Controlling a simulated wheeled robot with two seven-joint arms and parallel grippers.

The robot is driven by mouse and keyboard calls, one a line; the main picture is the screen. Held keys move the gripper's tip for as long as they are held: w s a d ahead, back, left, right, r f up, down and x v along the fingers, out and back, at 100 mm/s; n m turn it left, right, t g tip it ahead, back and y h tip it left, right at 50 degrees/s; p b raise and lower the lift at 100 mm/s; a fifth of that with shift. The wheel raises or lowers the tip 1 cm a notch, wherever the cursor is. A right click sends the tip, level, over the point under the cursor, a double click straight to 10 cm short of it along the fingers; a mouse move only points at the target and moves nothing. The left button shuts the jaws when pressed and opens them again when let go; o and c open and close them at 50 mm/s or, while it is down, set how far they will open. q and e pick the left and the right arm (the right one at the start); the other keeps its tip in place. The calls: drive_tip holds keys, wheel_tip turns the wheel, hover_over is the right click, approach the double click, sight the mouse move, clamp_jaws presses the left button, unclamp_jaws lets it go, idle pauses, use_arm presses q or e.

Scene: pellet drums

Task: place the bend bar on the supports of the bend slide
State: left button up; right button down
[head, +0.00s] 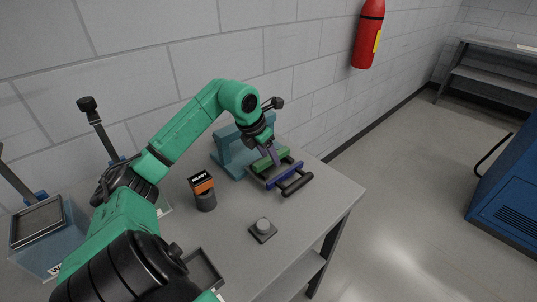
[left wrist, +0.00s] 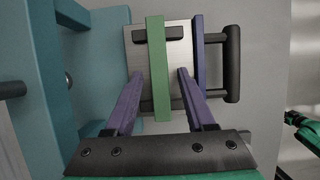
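The bend slide (head: 287,174) lies near the back right of the table, with a blue-purple bar along its front and a dark handle (head: 297,184). It also shows in the left wrist view as a pale plate (left wrist: 178,50) with dark pieces. The green bend bar (head: 264,161) lies lengthwise over the slide, parallel to the blue-purple bar; it shows in the left wrist view (left wrist: 158,70) too. My left gripper (left wrist: 160,76) is open, its purple fingers on either side of the bar with gaps. Whether the bar rests on both supports I cannot tell. My right gripper is not seen.
A teal frame (head: 225,147) stands right behind the slide. A blue bin (head: 45,250) is at far left. The table's right front corner is clear.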

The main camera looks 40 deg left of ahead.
use_arm(q)
drive_tip(key=shift+r, duration=0.2)
drive_tip(key=b+v, duration=0.1)
drive_tip(key=v, duration=1)
drive_tip(key=shift+s+r+b, duration=0.15)
drive_tip(key=shift+r+b, duration=0.15)
drive_tip(key=shift+r, duration=0.1)
